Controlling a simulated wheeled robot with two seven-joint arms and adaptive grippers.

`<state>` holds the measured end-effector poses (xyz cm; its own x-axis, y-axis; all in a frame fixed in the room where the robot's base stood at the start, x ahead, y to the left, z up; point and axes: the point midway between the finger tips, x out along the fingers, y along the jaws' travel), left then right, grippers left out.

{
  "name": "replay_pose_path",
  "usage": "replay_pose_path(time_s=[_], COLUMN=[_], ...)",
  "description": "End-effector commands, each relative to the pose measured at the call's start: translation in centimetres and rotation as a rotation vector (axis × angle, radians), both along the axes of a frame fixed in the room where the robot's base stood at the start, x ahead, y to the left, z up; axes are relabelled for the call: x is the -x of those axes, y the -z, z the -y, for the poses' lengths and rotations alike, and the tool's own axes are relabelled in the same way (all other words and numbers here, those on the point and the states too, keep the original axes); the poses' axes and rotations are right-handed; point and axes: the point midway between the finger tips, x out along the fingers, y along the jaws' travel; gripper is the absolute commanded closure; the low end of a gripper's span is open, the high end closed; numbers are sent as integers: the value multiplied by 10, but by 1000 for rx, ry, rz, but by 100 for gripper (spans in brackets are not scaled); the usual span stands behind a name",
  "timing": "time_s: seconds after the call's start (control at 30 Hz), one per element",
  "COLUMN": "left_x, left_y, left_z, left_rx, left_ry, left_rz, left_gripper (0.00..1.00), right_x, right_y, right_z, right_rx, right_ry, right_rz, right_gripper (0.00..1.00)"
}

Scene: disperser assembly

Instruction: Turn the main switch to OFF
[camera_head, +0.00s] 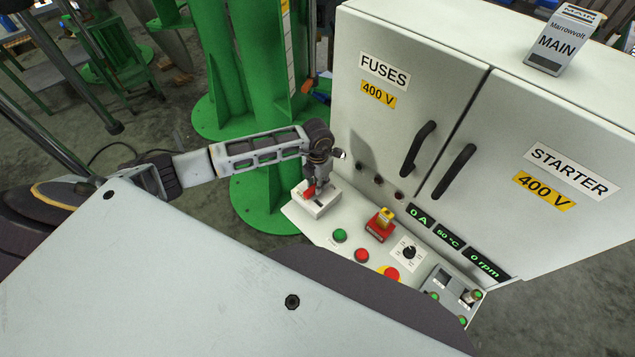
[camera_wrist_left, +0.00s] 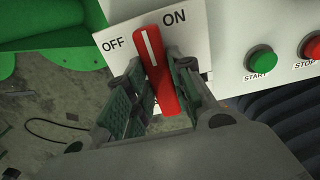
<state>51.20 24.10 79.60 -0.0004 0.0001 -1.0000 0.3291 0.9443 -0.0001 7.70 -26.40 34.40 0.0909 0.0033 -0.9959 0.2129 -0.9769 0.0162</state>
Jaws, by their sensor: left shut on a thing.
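The main switch has a red lever, seen in the left wrist view (camera_wrist_left: 153,50), on a white plate (camera_wrist_left: 196,42) lettered OFF and ON. The white line on the lever's end points between the two words. My left gripper (camera_wrist_left: 157,72) is shut on the lever, one finger on each side. In the head view the gripper (camera_head: 318,184) comes down from above onto the switch (camera_head: 310,191), and its fingers partly hide the lever. The switch plate (camera_head: 320,208) sits at the left end of the sloping panel. My right gripper is not in view.
Right of the switch are a green START button (camera_head: 340,235), a red button (camera_head: 361,255), a red-yellow knob (camera_head: 380,222) and a black dial (camera_head: 408,251). The cabinet (camera_head: 400,110) with two black door handles rises behind. A green column (camera_head: 255,110) stands behind my left arm.

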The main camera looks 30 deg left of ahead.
Motion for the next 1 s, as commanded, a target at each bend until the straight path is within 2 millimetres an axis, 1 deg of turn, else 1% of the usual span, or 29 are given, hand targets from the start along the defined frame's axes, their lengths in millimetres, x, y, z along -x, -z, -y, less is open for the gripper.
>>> replay_pose_path(time_s=[0.27, 0.47, 0.67, 1.0], left_x=[0, 0, -1, -1], left_y=[0, 0, 0, -1], left_z=[0, -1, -1, -2], left_rx=[0, 0, 0, 0], left_ry=[-27, -93, -207, -465], left_rz=[1, 1, 1, 1], left_gripper=[100, 100, 100, 100], right_x=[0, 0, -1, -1], right_y=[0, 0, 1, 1], right_z=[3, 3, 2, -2], right_rx=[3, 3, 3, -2], right_ry=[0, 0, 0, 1], right_rz=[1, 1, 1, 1], right_gripper=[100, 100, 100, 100])
